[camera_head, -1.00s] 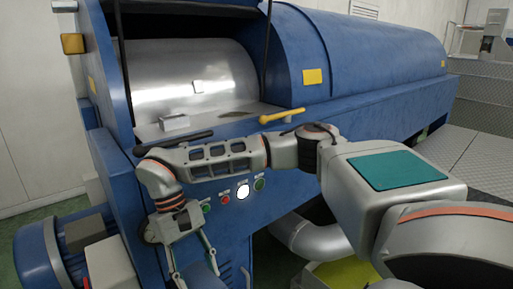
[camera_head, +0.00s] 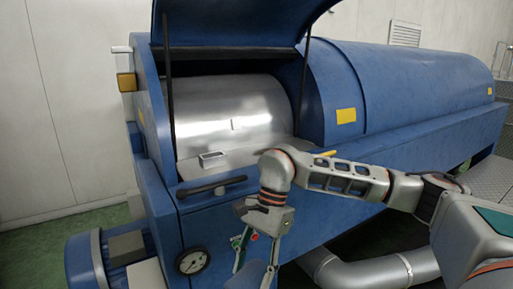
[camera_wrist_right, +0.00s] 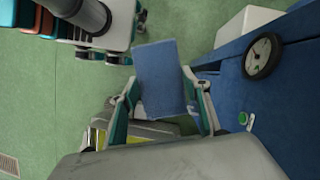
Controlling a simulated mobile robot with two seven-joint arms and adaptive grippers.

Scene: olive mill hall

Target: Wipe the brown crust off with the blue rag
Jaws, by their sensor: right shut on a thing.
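My right gripper (camera_head: 255,266) points down in front of the blue machine's front panel, and its lower end nears the bottom edge of the head view. In the right wrist view, the right gripper (camera_wrist_right: 160,92) is shut on the blue rag (camera_wrist_right: 162,68), which shows as a flat blue piece between the fingers, clear of the machine. The brown crust cannot be made out now; my right forearm covers part of the ledge (camera_head: 190,168) below the steel drum (camera_head: 230,112). My left gripper is in neither view.
The machine's lid (camera_head: 235,22) stands open, with struts at both sides. A small metal box (camera_head: 213,159), a dark handle bar (camera_head: 212,186) and a yellow handle (camera_head: 328,153) are along the ledge. A gauge (camera_head: 192,262) and a motor (camera_head: 85,262) are lower left. Green floor is open at left.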

